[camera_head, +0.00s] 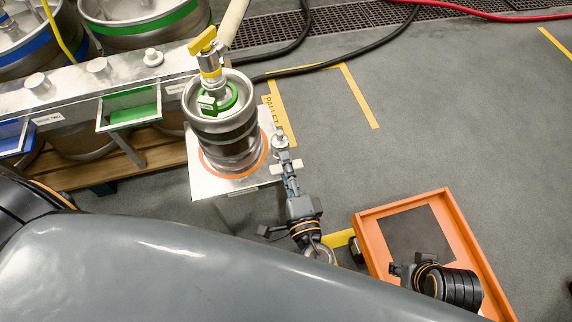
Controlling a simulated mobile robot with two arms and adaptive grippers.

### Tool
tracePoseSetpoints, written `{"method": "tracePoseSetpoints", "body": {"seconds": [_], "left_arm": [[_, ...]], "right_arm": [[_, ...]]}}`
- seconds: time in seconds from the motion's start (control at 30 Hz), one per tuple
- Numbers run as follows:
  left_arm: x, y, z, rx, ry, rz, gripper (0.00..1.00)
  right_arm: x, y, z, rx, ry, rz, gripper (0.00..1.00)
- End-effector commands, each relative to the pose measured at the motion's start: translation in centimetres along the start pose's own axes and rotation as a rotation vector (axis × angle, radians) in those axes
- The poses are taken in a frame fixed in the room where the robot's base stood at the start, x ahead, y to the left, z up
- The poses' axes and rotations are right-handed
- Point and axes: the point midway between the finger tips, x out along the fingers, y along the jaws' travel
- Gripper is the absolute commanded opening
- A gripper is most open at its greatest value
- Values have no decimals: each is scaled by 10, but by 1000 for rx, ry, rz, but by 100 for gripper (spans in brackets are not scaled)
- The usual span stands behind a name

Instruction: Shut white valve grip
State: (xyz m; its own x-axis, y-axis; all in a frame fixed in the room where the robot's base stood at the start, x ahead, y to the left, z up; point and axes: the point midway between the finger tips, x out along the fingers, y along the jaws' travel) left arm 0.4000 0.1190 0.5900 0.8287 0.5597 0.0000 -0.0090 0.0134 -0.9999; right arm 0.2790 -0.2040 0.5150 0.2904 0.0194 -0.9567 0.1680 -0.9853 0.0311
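A steel keg (233,150) stands upright on a white plate. A green fitting (228,98) and a coupler with a yellow handle (203,40) sit on its top. My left gripper (285,160) is at the plate's right edge, pointing away from me. A pale rounded piece (280,138) is at its tips, and a small white bar (297,163) is beside them. Either may be the white valve grip; I cannot tell which, nor whether the fingers are closed on it. My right gripper (402,270) is over the orange tray, its fingers mostly hidden.
The orange tray (461,230) with a dark mat lies at the lower right. A steel rail (70,95) with green and blue bins and larger kegs are at the left. Black and red hoses cross the floor at the back. Grey floor at the right is clear.

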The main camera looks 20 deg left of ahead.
Motion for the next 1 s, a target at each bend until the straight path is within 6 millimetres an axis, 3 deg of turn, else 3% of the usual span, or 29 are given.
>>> {"method": "tracePoseSetpoints", "body": {"seconds": [0.6,1.0], "left_arm": [[-108,1,0,1,1,3,35],[-118,0,0,0,0,1,35]], "right_arm": [[0,0,0,0,-1,0,33],[0,0,0,0,0,1,33]]}}
